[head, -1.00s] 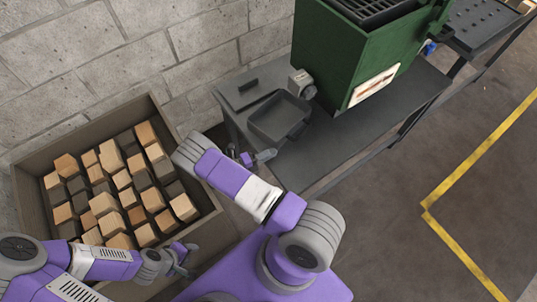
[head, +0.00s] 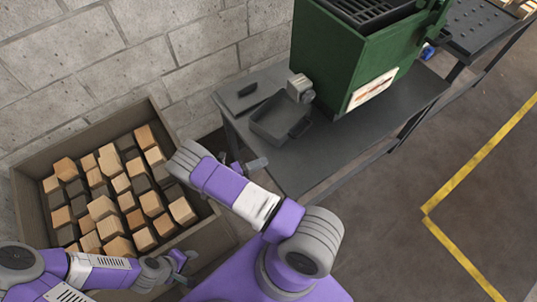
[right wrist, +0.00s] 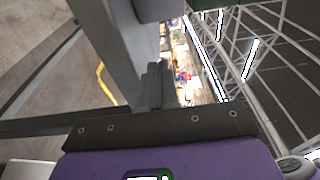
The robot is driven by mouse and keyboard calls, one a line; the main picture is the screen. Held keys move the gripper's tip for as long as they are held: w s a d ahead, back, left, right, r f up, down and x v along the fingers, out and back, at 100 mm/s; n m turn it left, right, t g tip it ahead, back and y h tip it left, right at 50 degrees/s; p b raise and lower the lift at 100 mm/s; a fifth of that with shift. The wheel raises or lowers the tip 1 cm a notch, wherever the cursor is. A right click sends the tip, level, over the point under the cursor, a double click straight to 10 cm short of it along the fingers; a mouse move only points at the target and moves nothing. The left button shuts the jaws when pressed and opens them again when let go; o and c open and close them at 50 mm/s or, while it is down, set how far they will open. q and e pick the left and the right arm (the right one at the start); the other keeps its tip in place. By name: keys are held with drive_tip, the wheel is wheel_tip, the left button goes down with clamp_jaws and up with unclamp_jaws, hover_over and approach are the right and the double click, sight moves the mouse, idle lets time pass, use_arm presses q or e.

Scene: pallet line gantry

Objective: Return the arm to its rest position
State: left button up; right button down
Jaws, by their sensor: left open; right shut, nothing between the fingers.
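My right arm reaches up the middle of the head view, and its gripper (head: 250,165) is beside the near left edge of the dark table, partly hidden by my own arm. In the right wrist view the right gripper's fingers (right wrist: 155,85) are together with nothing between them. My left gripper (head: 182,262) is low at the left of the head view, near the front right corner of the wooden crate. It is open and holds nothing.
The crate (head: 100,125) holds several wooden and dark blocks. The dark table (head: 330,150) carries a grey tray (head: 280,118), a flat dark lid (head: 247,92) and a green machine (head: 350,55). A block wall stands behind. Floor with a yellow line (head: 470,165) is clear at right.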

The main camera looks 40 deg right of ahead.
drive_tip(key=v, duration=0.7)
drive_tip(key=s+a+f+m+g+y, duration=0.2)
drive_tip(key=s+a+f+m+y, duration=0.1)
drive_tip(key=s+f+m+y, duration=0.3)
drive_tip(key=s+a+f+m+g+y, duration=0.1)
drive_tip(key=s+a+f+m+y, duration=0.25)
drive_tip(key=s+m+y, duration=0.4)
drive_tip(key=s+a+m+t+y, duration=0.1)
drive_tip(key=a+m+t+y, duration=0.1)
drive_tip(key=a+m+y, duration=0.65)
drive_tip(key=w+d+r+m+t, duration=0.1)
drive_tip(key=w+r+m+t, duration=0.2)
drive_tip(key=m, duration=1)
wheel_tip(320, 180, up, 2)
drive_tip(key=t, duration=0.3)
drive_tip(key=shift+w+m+p, duration=0.3)
drive_tip(key=shift+m+p, duration=0.05)
drive_tip(key=shift+m, duration=0.05)
drive_tip(key=shift+d, duration=0.15)
